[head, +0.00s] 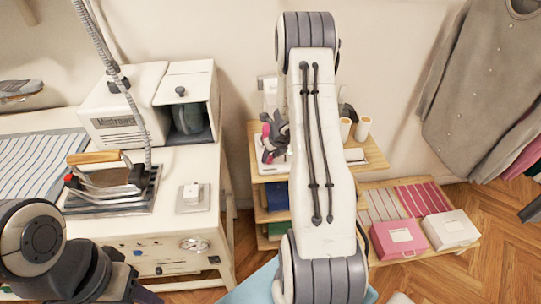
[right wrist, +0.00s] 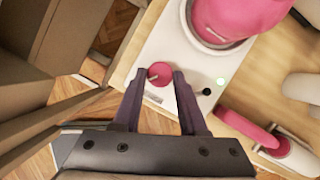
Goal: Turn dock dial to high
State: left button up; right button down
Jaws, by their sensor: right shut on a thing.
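In the right wrist view a round pink-red dial (right wrist: 160,71) with a pale marker sits on the white dock (right wrist: 165,42). My right gripper (right wrist: 157,78) has its dark fingers on either side of the dial and is shut on it. In the head view my right gripper (head: 274,140) is at the dock (head: 268,169) on the wooden shelf, partly hidden by my arm. The dial's scale marks cannot be read. A pink rounded body stands on the dock (right wrist: 228,18). My left arm shows at the lower left of the head view; its gripper is not visible.
The wooden shelf (head: 373,152) holds white cylinders (head: 363,128). A pink box (head: 399,238) and a white box (head: 450,229) are lower right. An ironing station stands left.

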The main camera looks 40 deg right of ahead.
jog(key=n+p, duration=0.1)
jog(key=n, duration=0.1)
jog(key=n+y+p, duration=0.1)
jog(key=n+p, duration=0.1)
jog(key=shift+d+r+n+y, duration=0.1)
jog(key=shift+d+n+y, duration=0.1)
jog(key=shift+n+y, duration=0.1)
jog(key=n+y+p, duration=0.1)
jog(key=n+p, duration=0.1)
jog(key=n, duration=0.1)
jog(key=shift+d+n+g, duration=0.15)
jog(key=shift+n+g, duration=0.15)
jog(key=shift+g, duration=0.1)
jog(key=n+y, duration=0.1)
jog(key=n, duration=0.1)
jog(key=shift+w+d+n+g, duration=0.1)
jog(key=shift+n+g, duration=0.2)
jog(key=shift+g, duration=0.1)
jog(key=shift+w+f+n+g+y+b, duration=0.1)
jog(key=shift+n+g+y+b, duration=0.25)
jog(key=shift+n, duration=0.8)
jog(key=shift+w+f+n+g+y+b, duration=0.1)
jog(key=shift+n+g+y+b, duration=0.2)
jog(key=shift+n, duration=0.85)
jog(key=shift+c, duration=2.2)
grip_release()
jog(key=shift+r, duration=0.1)
